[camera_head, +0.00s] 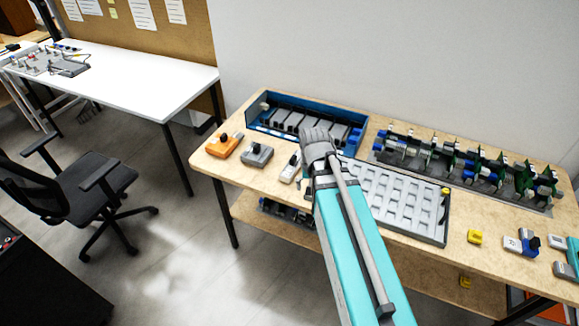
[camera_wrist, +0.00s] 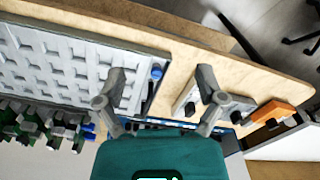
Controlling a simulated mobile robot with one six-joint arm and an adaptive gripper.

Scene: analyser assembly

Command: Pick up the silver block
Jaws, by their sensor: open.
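A pale silver block (camera_head: 290,168) with a dark knob lies on the wooden table, just left of my gripper (camera_head: 318,148). A darker grey block (camera_head: 257,154) with a black knob sits farther left; I cannot tell for certain which of the two is the silver one. The grey block is partly hidden behind that finger.
An orange block (camera_head: 224,146) lies at the table's left end. A blue tray (camera_head: 262,105) with dark slots stands at the back. A white slotted tray (camera_head: 445,228) lies right of my arm. A rack of green boards (camera_head: 470,165) stands behind it. Yellow and white blocks lie at right.

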